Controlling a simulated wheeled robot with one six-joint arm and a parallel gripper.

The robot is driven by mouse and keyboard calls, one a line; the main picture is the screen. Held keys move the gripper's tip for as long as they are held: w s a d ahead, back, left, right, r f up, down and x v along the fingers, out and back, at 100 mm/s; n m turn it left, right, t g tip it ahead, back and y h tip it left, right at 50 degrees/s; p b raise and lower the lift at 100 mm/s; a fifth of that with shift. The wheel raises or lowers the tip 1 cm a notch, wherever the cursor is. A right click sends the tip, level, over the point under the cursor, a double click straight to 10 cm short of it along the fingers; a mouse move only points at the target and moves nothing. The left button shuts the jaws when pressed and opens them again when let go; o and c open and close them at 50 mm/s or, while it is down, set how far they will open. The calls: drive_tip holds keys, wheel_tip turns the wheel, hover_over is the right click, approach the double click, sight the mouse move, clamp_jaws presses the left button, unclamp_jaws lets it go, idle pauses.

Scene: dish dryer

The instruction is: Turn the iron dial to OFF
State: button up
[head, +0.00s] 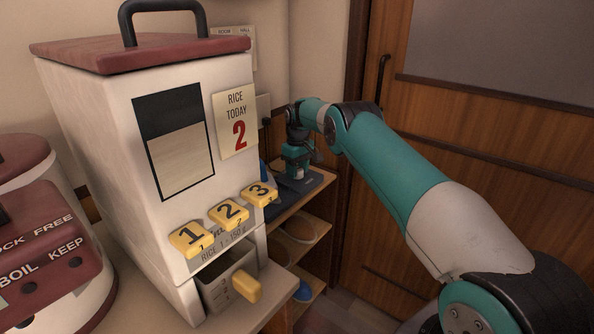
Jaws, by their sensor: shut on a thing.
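My gripper (297,174) points down over a dark, flat pad (318,181) on top of the wooden shelf, behind and to the right of the rice dispenser. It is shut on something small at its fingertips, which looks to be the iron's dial. The dial itself is hidden by the gripper, so its setting cannot be read. A small blue part, possibly of the iron (264,170), shows left of the gripper. The rest of it is hidden behind the dispenser.
The tall rice dispenser (70,105) stands close on the left, with yellow numbered buttons (228,212) and a drawer (225,278). A red and white cooker (45,250) is at lower left. Shelves below the pad hold dishes (300,230). A wooden door (480,140) is behind my arm.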

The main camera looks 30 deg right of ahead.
drive_tip(key=n, duration=0.5)
drive_tip(key=shift+n, duration=0.3)
drive_tip(key=n, duration=1)
drive_tip(key=shift+n, duration=0.4)
drive_tip(key=shift+n+p, duration=0.5)
drive_tip(key=shift+n, duration=1.8)
drive_tip(key=o, duration=0.9)
drive_tip(key=shift+r, duration=0.1)
